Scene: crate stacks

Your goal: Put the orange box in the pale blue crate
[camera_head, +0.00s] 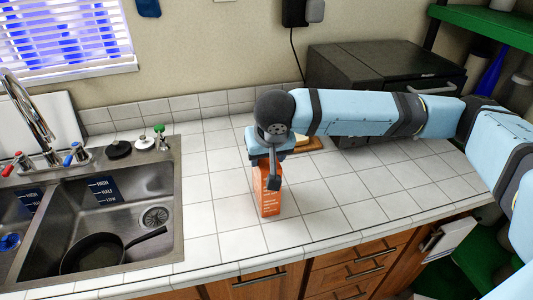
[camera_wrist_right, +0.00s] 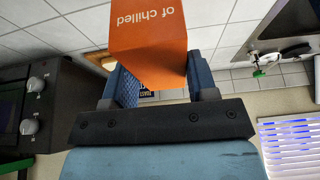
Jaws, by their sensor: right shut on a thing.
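The orange box (camera_head: 270,200) is upright over the white tiled counter in the head view, its top hidden behind my right gripper. My right gripper (camera_head: 271,168) points down from above and is shut on the box. In the right wrist view the box (camera_wrist_right: 148,48) sits between the two blue fingers (camera_wrist_right: 160,84) with white print on its face. I cannot tell whether its base touches the tiles. No pale blue crate shows in either view. My left gripper is not in view.
A steel sink (camera_head: 170,200) with a black pan (camera_head: 92,253) is at left. A dark appliance (camera_head: 350,65) stands at the back right. A wooden board (camera_head: 310,144) lies behind the gripper. Tiles right of the box are clear up to the counter's front edge.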

